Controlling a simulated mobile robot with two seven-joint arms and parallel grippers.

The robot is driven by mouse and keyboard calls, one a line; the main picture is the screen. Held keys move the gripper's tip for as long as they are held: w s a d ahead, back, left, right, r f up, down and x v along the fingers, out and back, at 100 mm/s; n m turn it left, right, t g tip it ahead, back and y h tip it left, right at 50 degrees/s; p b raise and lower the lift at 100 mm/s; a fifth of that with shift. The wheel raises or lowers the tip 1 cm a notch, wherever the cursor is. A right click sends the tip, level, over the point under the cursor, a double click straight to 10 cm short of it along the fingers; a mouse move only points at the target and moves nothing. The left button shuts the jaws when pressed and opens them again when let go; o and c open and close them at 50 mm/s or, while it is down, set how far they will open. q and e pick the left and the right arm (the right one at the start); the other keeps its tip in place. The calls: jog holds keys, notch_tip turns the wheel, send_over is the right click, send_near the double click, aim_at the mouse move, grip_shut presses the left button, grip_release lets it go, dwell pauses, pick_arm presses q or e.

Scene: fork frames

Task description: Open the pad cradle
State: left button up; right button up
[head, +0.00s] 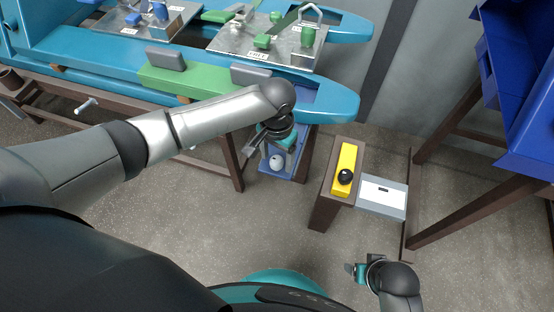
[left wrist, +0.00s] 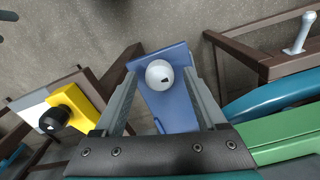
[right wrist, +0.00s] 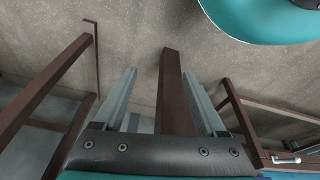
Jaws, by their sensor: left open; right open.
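A blue panel (head: 269,164) with a white round knob (head: 277,162) stands below the end of the teal frame; I cannot tell for certain that it is the pad cradle. In the left wrist view the blue panel (left wrist: 176,104) shows the white knob (left wrist: 159,74) between my left fingers. My left gripper (head: 272,150) is open over the knob; the fingers stand apart on both sides, and contact cannot be told. My right gripper (head: 352,268) is open and empty at the lower right, away from the panel. In the right wrist view it (right wrist: 160,85) points at floor and brown beams.
A yellow block (head: 346,165) with a black knob (head: 345,177) sits on a brown post, beside a grey-white box (head: 382,196). Teal forks (head: 100,58) carry metal plates and grey pads. Blue bins (head: 530,120) stand on brown legs at right. Floor between is open.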

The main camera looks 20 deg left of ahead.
pick_arm(q)
jog(key=shift+f, duration=0.45)
grip_shut()
dwell(0.5)
dwell(0.8)
